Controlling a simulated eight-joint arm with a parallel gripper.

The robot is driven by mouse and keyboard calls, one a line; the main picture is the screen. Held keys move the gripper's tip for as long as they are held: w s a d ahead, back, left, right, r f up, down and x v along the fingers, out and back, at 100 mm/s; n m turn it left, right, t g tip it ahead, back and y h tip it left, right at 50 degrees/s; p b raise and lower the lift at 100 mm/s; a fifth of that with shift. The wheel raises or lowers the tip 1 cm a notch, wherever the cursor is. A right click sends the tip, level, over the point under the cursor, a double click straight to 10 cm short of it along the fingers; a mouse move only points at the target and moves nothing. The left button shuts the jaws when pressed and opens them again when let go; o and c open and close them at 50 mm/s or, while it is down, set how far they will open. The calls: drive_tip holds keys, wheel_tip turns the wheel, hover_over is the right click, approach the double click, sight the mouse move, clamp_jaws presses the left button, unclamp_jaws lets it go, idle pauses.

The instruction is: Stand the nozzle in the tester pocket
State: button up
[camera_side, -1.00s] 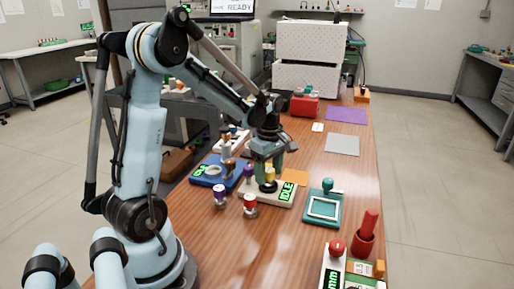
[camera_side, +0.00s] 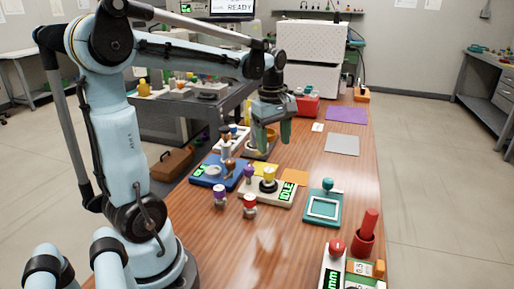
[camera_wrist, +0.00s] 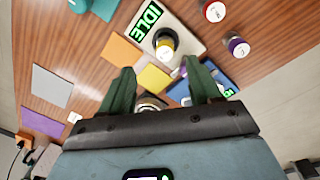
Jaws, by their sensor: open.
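The cream tester (camera_side: 252,192) with a green IDLE display stands on the wooden table; it also shows at the top of the wrist view (camera_wrist: 183,22). A yellow nozzle (camera_side: 268,174) stands upright on the tester in a dark round seat, apparently its pocket; in the wrist view the yellow nozzle (camera_wrist: 166,43) is seen from above. How deep it sits is hidden. My gripper (camera_side: 274,145) is open and empty, above and behind the tester, clear of the nozzle. In the wrist view the green fingers of my gripper (camera_wrist: 160,82) are wide apart.
A blue device (camera_side: 213,176) stands left of the tester. Purple (camera_side: 220,193) and red (camera_side: 249,203) topped pieces stand in front. A teal frame (camera_side: 322,209) lies to the right, and an orange mat (camera_side: 296,177) lies behind the tester. A grey mat (camera_side: 342,145) lies farther back.

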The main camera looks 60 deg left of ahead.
drive_tip(key=s+d+f+m+t, duration=0.1)
drive_tip(key=s+d+m+t, duration=0.1)
drive_tip(key=d+m, duration=0.5)
drive_tip(key=s+d+f+m+t, duration=0.1)
drive_tip(key=d+m+t, duration=0.3)
drive_tip(key=d+m, duration=0.4)
drive_tip(key=s+m, duration=0.1)
drive_tip(key=m, duration=0.3)
drive_tip(key=shift+s+f, duration=0.2)
drive_tip(key=shift+s, duration=0.1)
drive_tip(key=shift+c, duration=0.4)
